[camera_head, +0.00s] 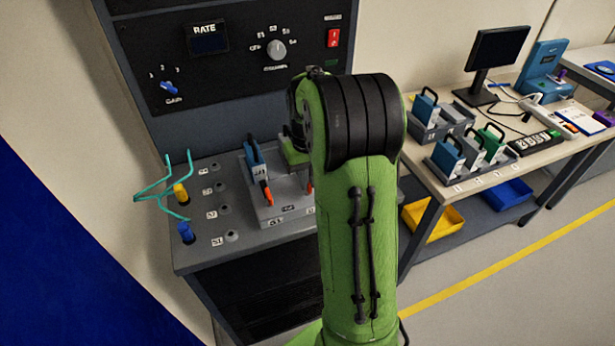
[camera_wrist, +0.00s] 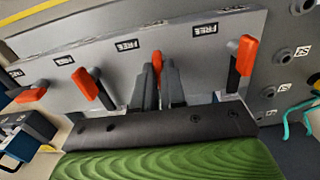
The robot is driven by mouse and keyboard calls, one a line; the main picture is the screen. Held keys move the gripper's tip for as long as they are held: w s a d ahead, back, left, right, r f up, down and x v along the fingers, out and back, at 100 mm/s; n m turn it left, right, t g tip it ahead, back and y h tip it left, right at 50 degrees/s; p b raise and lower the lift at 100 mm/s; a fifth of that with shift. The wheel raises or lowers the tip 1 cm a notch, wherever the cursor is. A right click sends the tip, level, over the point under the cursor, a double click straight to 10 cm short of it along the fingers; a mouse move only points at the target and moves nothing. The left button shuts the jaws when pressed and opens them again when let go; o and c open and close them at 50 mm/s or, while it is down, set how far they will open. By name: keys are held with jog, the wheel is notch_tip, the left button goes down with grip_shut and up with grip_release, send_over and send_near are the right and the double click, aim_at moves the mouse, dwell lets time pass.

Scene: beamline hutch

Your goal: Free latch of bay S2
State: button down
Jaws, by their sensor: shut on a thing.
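The bay block (camera_head: 283,212) on the grey bench carries a row of latches with orange handles. The wrist view shows the block's grey face (camera_wrist: 190,50) with several FREE labels. My gripper (camera_wrist: 160,82) has its dark fingers on either side of one orange-handled latch (camera_wrist: 157,62), second from the right, which fits bay S2. The fingers hide most of that latch, so its exact angle is unclear. Its right neighbour (camera_wrist: 240,55) and left neighbour (camera_wrist: 86,90) are apart from the fingers. In the head view, my arm hides the gripper and much of the block.
A blue cartridge (camera_head: 255,160) stands in the leftmost bay. Left of the block are labelled sockets, a yellow plug (camera_head: 181,194), a blue plug (camera_head: 186,232) and teal cables (camera_head: 150,196). A control panel (camera_head: 230,50) rises behind. A table (camera_head: 440,180) with cartridge racks stands at right.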

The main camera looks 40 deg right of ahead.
jog(key=m+p, duration=0.1)
jog(key=m, duration=0.3)
jog(key=shift+r, duration=0.1)
jog(key=m+p, duration=0.1)
jog(key=m, duration=0.3)
jog(key=shift+p, duration=0.35)
jog(key=m+p, duration=0.1)
jog(key=m, duration=0.8)
jog(key=shift+p, duration=0.3)
jog(key=shift+m, duration=0.3)
jog(key=c, duration=1.2)
grip_release()
